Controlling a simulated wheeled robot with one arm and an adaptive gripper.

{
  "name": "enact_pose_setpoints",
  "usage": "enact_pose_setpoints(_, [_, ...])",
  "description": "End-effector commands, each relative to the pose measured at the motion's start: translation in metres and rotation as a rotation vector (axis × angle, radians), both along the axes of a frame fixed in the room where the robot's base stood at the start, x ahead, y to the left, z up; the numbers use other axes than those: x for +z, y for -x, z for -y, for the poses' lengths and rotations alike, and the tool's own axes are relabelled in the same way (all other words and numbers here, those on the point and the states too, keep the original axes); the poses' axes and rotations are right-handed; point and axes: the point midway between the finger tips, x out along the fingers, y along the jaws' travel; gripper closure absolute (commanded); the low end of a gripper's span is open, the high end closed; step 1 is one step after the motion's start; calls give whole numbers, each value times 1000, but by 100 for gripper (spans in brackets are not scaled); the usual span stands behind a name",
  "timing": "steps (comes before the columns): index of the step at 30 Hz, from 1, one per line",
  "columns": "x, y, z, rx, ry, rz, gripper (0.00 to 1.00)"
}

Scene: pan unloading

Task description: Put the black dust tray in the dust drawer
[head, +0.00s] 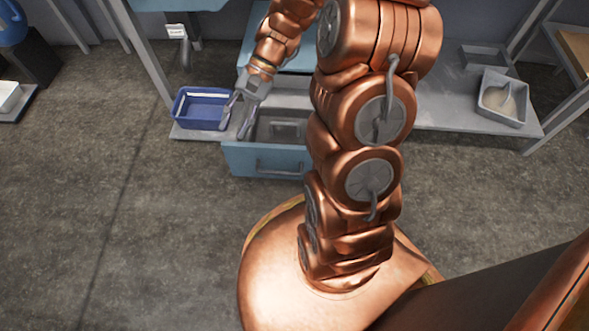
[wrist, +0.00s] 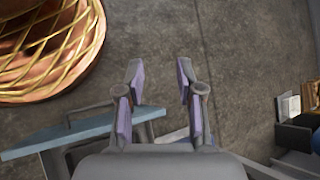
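The open drawer (head: 265,158) has a blue front and grey inside, and juts out from under the bench. A flat grey piece (head: 284,129) lies in it; I cannot tell if it is a tray. My gripper (head: 236,124) points down at the drawer's left side, beside the right end of a blue tray (head: 190,119). I cannot tell if it touches either one. The fingers also show in the wrist view (wrist: 160,72), spread with nothing between them. The blue drawer front (wrist: 85,134) is at lower left there. No tray is clearly black.
A grey tray with pale powder (head: 503,101) and a darker shallow tray (head: 484,57) sit on the low shelf (head: 450,112) at right. Bench legs (head: 143,50) stand left of the drawer. The floor (head: 110,220) in front is clear.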

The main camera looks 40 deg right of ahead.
Motion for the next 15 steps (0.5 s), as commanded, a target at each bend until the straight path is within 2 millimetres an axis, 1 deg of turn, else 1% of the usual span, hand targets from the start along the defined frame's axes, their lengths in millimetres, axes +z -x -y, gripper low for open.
enact_pose_setpoints(1, [8,11,-7,50,29,15,63])
enact_pose_setpoints(3, [15,25,-15,111,65,31,63])
enact_pose_setpoints(7, [27,54,-25,223,134,58,63])
enact_pose_setpoints(12, [40,90,-30,360,230,100,63])
enact_pose_setpoints(15, [46,113,-30,436,287,120,63])
